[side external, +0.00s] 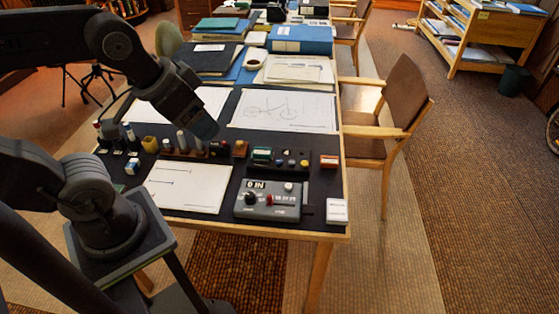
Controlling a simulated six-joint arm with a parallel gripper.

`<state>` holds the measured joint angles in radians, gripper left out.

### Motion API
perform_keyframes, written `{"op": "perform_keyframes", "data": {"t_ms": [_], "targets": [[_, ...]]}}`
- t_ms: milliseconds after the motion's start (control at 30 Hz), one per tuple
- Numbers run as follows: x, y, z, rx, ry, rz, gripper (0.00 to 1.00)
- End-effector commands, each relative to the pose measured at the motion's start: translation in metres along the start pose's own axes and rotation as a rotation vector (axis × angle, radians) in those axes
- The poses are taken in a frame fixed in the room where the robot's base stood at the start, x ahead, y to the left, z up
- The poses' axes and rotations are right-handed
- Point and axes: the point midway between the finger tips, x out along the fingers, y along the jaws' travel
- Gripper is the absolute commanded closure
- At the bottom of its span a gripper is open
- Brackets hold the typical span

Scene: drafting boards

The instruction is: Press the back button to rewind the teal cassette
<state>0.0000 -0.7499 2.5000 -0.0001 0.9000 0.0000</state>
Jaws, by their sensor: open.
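A small teal block with a pale front (262,155), which looks like the teal cassette, sits on the dark table mat right of centre. Just right of it is a dark panel with several small coloured buttons (291,160); their markings are too small to read, so I cannot tell which is the back button. My gripper (207,131) hangs above the mat, left of the cassette and apart from it in the picture. It is open and looks empty, though its fingers are hard to make out.
A grey control box (267,203) with knobs stands at the front. Small bottles and blocks (181,141) crowd the mat below my gripper. Books (301,40) are stacked behind.

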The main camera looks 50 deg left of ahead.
Motion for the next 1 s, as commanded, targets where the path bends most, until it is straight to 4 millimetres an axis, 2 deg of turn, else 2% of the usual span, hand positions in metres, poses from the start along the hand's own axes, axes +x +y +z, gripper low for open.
{"op": "perform_keyframes", "data": {"t_ms": [67, 700, 1000], "targets": [[0.0, 0.0, 0.0, 0.0, 0.0, 0.0, 0.4], [0.0, 0.0, 0.0, 0.0, 0.0, 0.0, 1.0], [0.0, 0.0, 0.0, 0.0, 0.0, 0.0, 1.0]]}}
